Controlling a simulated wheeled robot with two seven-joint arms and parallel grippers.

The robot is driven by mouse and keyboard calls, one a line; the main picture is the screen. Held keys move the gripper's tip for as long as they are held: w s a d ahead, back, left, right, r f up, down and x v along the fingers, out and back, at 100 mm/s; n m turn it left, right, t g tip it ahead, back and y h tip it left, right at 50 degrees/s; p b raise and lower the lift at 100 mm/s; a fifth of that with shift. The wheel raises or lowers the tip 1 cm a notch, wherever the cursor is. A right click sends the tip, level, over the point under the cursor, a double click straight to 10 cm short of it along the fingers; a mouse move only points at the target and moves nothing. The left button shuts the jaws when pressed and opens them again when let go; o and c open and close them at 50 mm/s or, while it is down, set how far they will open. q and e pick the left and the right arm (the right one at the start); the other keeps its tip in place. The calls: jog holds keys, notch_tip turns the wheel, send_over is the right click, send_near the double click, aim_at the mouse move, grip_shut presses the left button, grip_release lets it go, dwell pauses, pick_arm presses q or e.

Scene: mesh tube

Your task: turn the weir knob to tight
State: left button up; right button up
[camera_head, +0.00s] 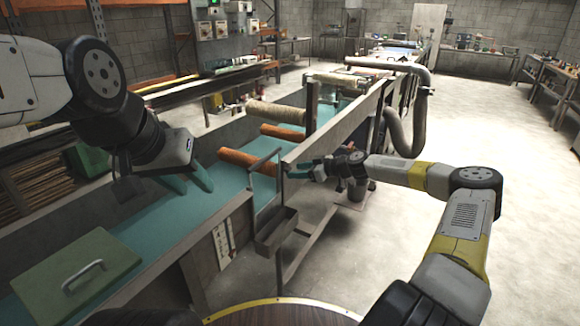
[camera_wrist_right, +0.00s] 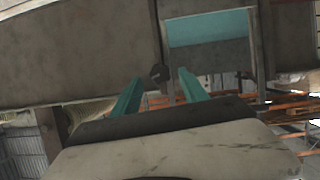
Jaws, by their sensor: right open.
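A small dark knob (camera_wrist_right: 159,73), which I take to be the weir knob, sits on the grey metal side of the trough in the right wrist view. It appears between and just beyond the teal fingertips of my right gripper (camera_wrist_right: 160,85). The gripper is open, and I cannot tell whether it touches the knob. In the head view my right gripper (camera_head: 294,170) is beside the trough's side wall, and I cannot make out the knob there. My left gripper (camera_head: 192,184) hangs over the trough at left, its teal fingers apart and empty.
The long trough (camera_head: 226,200) has a teal bed with orange rollers (camera_head: 257,165) across it. A grey metal bin (camera_head: 276,230) hangs on its near side. A green lid with a handle (camera_head: 75,272) lies at front left. The concrete floor at right is clear.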

jog(key=x, duration=0.2)
jog(key=shift+w+a+f, duration=0.15)
jog(key=shift+a, duration=0.05)
grip_shut()
dwell(0.4)
jog(key=shift+w+d+m+g+y, duration=0.1)
jog(key=shift+m+g+y, duration=0.45)
jog(key=shift+m, duration=0.6)
jog(key=shift+w+m+g+y, duration=0.1)
jog(key=shift+m+g+y, duration=0.45)
jog(key=shift+m, duration=0.6)
